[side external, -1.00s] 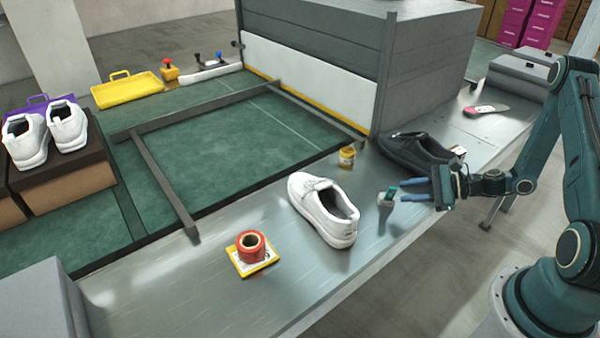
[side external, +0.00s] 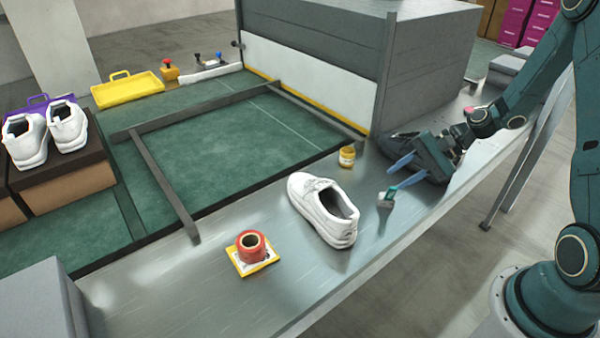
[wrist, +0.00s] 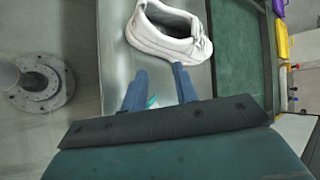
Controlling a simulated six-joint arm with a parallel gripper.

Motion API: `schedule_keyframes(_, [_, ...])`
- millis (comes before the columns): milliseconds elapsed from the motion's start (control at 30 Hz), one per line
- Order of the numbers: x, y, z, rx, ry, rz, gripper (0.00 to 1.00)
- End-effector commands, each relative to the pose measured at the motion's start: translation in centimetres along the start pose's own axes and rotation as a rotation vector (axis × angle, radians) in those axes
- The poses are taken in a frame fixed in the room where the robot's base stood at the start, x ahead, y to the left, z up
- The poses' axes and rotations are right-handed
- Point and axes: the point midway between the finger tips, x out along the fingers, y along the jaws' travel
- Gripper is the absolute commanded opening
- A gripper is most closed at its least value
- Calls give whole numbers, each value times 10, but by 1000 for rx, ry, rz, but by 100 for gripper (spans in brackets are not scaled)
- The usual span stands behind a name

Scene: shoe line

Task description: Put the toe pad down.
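I see nothing that I can tell for sure is the toe pad, and none shows between my fingers. My gripper (side external: 393,178) is low over the right part of the metal bench; in the wrist view (wrist: 160,69) its two blue fingers stand apart with a gap between them. A small brush-like tool (side external: 386,198) with a grey end and teal handle is by the fingertips; a bit of teal (wrist: 152,101) shows near the left finger in the wrist view. A white shoe (side external: 318,208) is left of the gripper, ahead of the fingers in the wrist view (wrist: 165,32).
A black shoe (side external: 392,145) is partly hidden behind my gripper. A yellow jar (side external: 347,157) stands near the bench's back edge. A red roll (side external: 250,246) sits on a yellow-edged card (side external: 240,268). The bench (side external: 190,285) is clear at front left.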

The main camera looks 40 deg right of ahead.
Motion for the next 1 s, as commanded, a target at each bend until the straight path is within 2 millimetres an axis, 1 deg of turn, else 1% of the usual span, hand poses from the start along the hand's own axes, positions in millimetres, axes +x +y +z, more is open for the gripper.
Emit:
schedule_keyframes(33, [-4,-6,9,-63,12,32,29])
schedule_keyframes(100, [-8,-11,20,-138,24,75,29])
schedule_keyframes(267, [-20,-21,46,-305,56,171,29])
schedule_keyframes(500, [-40,-32,84,-539,107,298,29])
schedule_keyframes(700, [-61,-37,116,-720,154,388,29])
schedule_keyframes(1000, [-96,-36,162,-960,230,495,29])
